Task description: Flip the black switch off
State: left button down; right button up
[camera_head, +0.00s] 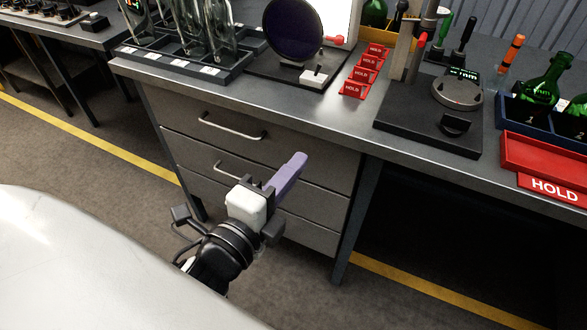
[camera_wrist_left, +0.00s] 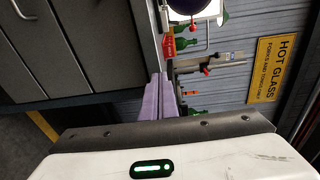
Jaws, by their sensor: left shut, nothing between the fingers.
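A small black switch lever (camera_head: 318,70) stands on a white box at the front of the dark round disc's base on the bench; its on or off position is too small to tell. My left gripper (camera_head: 299,158) has purple fingers that are closed together with nothing between them. It is in front of the drawers, below the bench edge, apart from the switch. The closed fingers also show in the left wrist view (camera_wrist_left: 162,78). My right gripper is not in view.
The dark round disc (camera_head: 293,30) stands before a bright white panel. Several red HOLD tags (camera_head: 361,75) lie right of the switch. A glassware rack (camera_head: 190,62) is to its left. A black-based instrument (camera_head: 429,117) and a red HOLD tray (camera_head: 545,160) are further right. The drawer handles (camera_head: 232,128) protrude.

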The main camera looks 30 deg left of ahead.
pick_arm(q)
jog(key=shift+s, duration=0.1)
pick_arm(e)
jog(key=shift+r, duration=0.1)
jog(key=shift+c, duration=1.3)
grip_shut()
pick_arm(q)
jog(key=s+d+f+n+g+h, duration=0.1)
jog(key=f+n, duration=0.4)
jog(key=f, duration=0.5)
jog(key=s+d+f+n+g, duration=0.1)
jog(key=s+f+n+g, duration=0.3)
jog(key=f, duration=0.6)
jog(key=s+d+f+n+g+h, duration=0.1)
jog(key=s+f+n+g, duration=0.2)
jog(key=f, duration=0.7)
jog(key=s+n, duration=0.2)
jog(key=n, duration=0.2)
jog(key=shift+s+d+f+h, duration=0.2)
jog(key=shift+s+h, duration=0.1)
jog(key=shift+s, duration=0.1)
jog(key=shift+a, duration=0.1)
